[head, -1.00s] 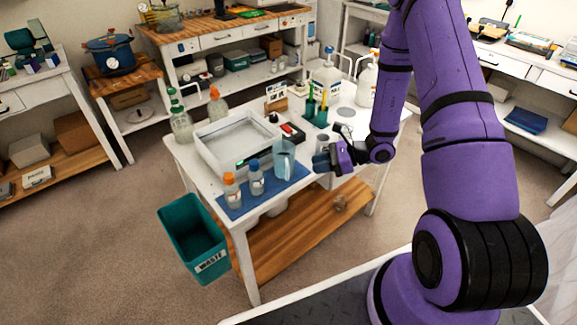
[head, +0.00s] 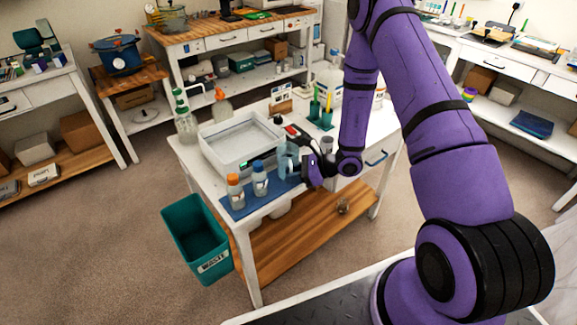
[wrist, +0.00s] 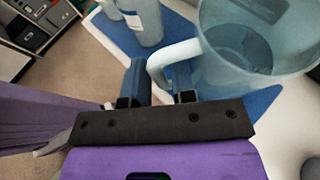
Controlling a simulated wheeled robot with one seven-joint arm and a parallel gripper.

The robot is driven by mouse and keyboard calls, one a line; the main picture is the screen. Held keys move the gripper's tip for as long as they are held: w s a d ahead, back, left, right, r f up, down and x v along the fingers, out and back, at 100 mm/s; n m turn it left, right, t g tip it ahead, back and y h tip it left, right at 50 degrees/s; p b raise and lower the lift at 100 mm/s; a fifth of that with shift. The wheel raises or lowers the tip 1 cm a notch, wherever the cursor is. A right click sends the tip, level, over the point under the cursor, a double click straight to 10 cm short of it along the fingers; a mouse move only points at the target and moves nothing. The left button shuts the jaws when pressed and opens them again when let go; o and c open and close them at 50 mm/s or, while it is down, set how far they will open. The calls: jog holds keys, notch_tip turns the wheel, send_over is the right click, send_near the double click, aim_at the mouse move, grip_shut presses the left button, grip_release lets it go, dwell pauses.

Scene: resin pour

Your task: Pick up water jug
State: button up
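The water jug (wrist: 250,45) is a clear, bluish pitcher with a pale handle (wrist: 172,55). In the head view the jug (head: 287,160) stands upright on the blue mat, partly behind my gripper (head: 308,171). In the wrist view my gripper (wrist: 160,82) is at the handle, with one finger on each side of it. The handle lies in the narrow gap between the fingers. Whether they press on it cannot be made out.
Two capped bottles, orange-topped (head: 235,190) and blue-topped (head: 260,178), stand left of the jug on the blue mat (head: 235,208). A white tray (head: 222,160) lies behind. Green holders (head: 320,118) stand farther back. A teal waste bin (head: 196,238) is on the floor.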

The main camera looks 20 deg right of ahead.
jog(key=shift+w+a+f, duration=0.1)
jog(key=shift+a+f, duration=0.05)
jog(key=shift+a, duration=0.05)
grip_shut()
dwell(0.3)
